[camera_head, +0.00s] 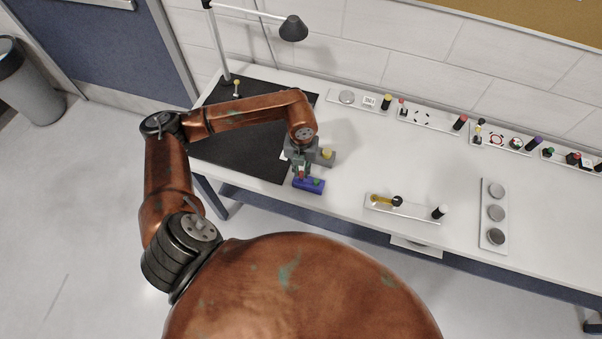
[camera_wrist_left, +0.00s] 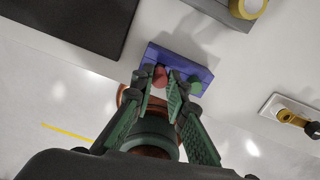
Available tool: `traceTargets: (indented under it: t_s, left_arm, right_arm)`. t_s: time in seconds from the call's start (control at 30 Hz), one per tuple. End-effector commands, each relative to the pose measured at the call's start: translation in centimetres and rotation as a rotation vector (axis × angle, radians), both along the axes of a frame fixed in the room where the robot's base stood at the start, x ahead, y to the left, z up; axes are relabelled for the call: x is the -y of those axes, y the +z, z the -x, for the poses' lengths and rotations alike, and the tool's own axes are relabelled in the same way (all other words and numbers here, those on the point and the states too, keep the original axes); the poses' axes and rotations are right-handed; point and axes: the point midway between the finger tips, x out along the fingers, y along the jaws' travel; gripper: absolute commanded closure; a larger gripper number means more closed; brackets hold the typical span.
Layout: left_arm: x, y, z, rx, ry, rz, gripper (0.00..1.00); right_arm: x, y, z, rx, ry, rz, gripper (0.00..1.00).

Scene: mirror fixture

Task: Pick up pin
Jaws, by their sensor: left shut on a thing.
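A blue block (camera_head: 309,187) lies near the front edge of the white table; it also shows in the left wrist view (camera_wrist_left: 193,62). A red pin (camera_wrist_left: 160,77) is at the block, between the fingers of my left gripper (camera_wrist_left: 162,85). A green pin (camera_wrist_left: 194,84) stands at the block just right of the right finger. My left gripper (camera_head: 302,172) points down over the block, shut on the red pin. The fingers hide the pin's lower part, so I cannot tell whether it is still seated in the block. My right gripper is out of view.
A grey block with a yellow round piece (camera_head: 327,154) stands close behind the gripper. A black mat (camera_head: 250,149) lies left. A white plate with a brass part (camera_head: 380,201) is right, before a strip with grey discs (camera_head: 495,213). Several fixtures line the wall.

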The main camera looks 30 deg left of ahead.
Motion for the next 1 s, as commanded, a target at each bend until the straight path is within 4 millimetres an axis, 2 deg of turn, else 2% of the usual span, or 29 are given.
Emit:
traceTargets:
  t_s: [0.33,0.5,0.7,1.0]
  left_arm:
    - [3.9,6.8,3.4,0.005,-0.007,0.002,1.00]
    - [7.1,8.4,6.3,0.002,-0.009,0.002,1.00]
    - [9.4,9.9,8.4,0.001,-0.005,0.001,1.00]
    - [10.4,10.5,9.4,0.000,-0.005,-0.001,1.00]
  right_arm:
    - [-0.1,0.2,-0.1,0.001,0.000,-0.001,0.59]
    - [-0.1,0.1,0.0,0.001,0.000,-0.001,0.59]
    - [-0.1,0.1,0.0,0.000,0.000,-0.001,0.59]
    - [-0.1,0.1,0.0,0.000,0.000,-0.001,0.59]
